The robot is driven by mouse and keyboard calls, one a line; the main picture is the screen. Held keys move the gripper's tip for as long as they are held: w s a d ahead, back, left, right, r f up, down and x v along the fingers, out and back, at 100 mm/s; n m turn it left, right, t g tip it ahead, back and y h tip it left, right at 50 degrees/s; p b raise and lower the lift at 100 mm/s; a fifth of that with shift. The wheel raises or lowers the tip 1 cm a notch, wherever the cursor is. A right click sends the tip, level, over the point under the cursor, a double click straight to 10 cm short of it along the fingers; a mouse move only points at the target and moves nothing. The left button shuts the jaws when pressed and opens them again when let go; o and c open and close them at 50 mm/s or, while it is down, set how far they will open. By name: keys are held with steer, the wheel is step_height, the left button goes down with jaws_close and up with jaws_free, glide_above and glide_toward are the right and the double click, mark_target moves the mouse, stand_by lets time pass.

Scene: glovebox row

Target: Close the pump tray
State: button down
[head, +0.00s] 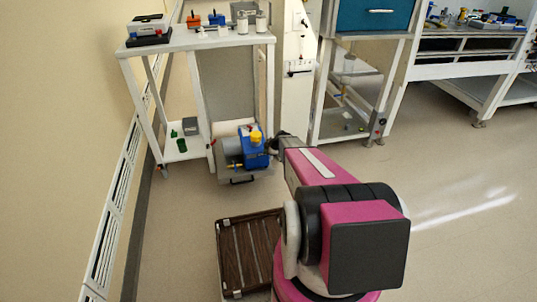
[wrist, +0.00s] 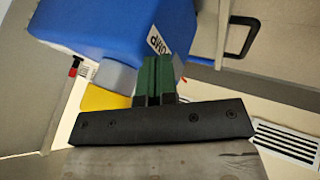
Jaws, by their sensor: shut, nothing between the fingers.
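The pump tray (head: 262,177) is pulled out low at the front of the white bench, with its dark handle (head: 243,181) facing me. A blue and grey pump (head: 252,158) with a yellow cap stands on it. My gripper (head: 275,143) is beside the pump's right side in the head view. In the wrist view my gripper's green fingers (wrist: 154,80) are shut and empty in front of the blue pump body (wrist: 110,30). I cannot tell whether they touch it. The black handle (wrist: 243,40) shows at the upper right, apart from the fingers.
The white bench (head: 205,40) carries small bottles and devices, with green items on its lower shelf. A brown slatted case (head: 248,250) lies on the floor near my base. A wall with a vent runs along the left. The floor at right is clear.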

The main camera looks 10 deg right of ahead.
steer(key=w, duration=0.4)
steer(key=shift+w, duration=0.35)
steer(key=shift+s, duration=0.25)
